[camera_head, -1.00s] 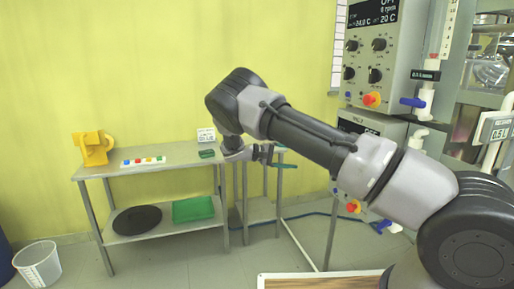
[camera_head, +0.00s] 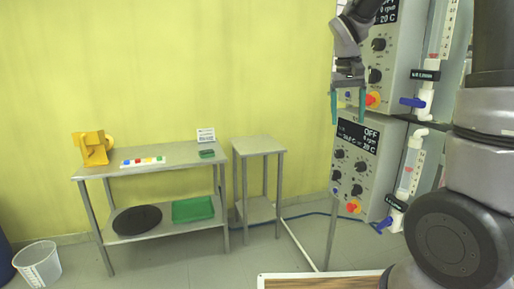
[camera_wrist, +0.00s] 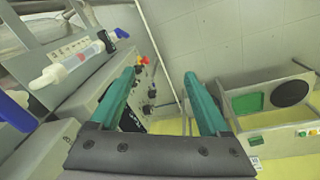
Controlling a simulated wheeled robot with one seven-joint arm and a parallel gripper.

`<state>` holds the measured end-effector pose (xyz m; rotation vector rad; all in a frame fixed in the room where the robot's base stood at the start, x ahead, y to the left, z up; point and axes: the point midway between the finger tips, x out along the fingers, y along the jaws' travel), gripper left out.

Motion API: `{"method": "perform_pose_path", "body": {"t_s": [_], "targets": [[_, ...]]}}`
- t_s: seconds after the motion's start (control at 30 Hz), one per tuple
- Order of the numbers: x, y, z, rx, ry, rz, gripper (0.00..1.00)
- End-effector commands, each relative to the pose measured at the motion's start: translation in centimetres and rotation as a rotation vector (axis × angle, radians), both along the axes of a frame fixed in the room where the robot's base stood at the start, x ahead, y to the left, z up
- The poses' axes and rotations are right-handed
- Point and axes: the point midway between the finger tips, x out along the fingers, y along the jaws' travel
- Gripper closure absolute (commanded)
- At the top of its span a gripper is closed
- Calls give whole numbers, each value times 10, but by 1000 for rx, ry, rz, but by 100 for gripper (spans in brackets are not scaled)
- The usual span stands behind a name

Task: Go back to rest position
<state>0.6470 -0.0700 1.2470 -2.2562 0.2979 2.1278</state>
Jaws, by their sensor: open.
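My gripper (camera_head: 348,106) hangs in front of the grey reactor control panels, its two green fingers pointing down. In the wrist view, the fingers (camera_wrist: 163,95) are spread apart with nothing between them. My arm is raised and folded at the right of the head view.
Control boxes (camera_head: 352,150) with knobs and red-yellow buttons stand close beside and behind my gripper. A metal table (camera_head: 185,154) holds a yellow object (camera_head: 94,148) and small coloured items. A small side table (camera_head: 259,146) is bare. A bucket (camera_head: 38,265) stands at lower left.

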Motion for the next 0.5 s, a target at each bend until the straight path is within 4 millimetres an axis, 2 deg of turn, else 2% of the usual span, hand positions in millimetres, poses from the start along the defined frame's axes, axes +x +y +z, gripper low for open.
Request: {"method": "perform_pose_path", "body": {"t_s": [0.03,0.2,0.4,0.5], "targets": [[-17,-3,15,50,-45,-17,20],[-67,-3,48,188,-187,-61,20],[-126,3,73,299,-367,-108,20],[-149,6,79,332,-445,-128,20]]}}
